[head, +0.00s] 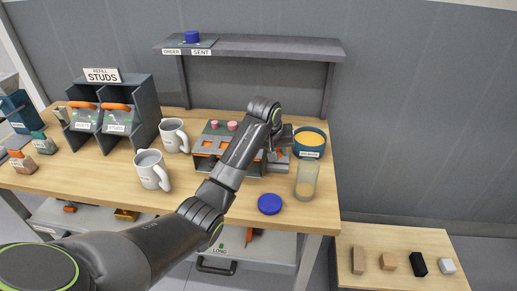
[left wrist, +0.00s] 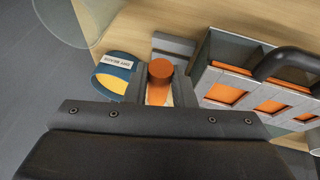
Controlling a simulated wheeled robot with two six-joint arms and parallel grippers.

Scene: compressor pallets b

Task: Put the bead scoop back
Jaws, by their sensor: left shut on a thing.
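My left gripper (head: 281,143) is over the back right of the workbench, between the rack with orange slots and the blue bowl. In the left wrist view its jaws (left wrist: 157,88) are shut on an orange handle (left wrist: 160,70), which looks like the bead scoop's. The scoop's lower part is hidden, and I cannot tell whether it touches anything below. A grey block-like holder (left wrist: 174,47) shows just past the handle; it also shows in the head view (head: 278,161). The blue bowl (head: 310,152) holds yellow-orange beads (head: 309,138). My right gripper is not in view.
A clear jar (head: 306,181) and a blue lid (head: 269,204) stand in front of the bowl. The slotted rack (head: 207,147) is close on the left. Two white mugs (head: 152,170) (head: 174,135) stand further left. A grey shelf (head: 265,46) spans above the bench's back.

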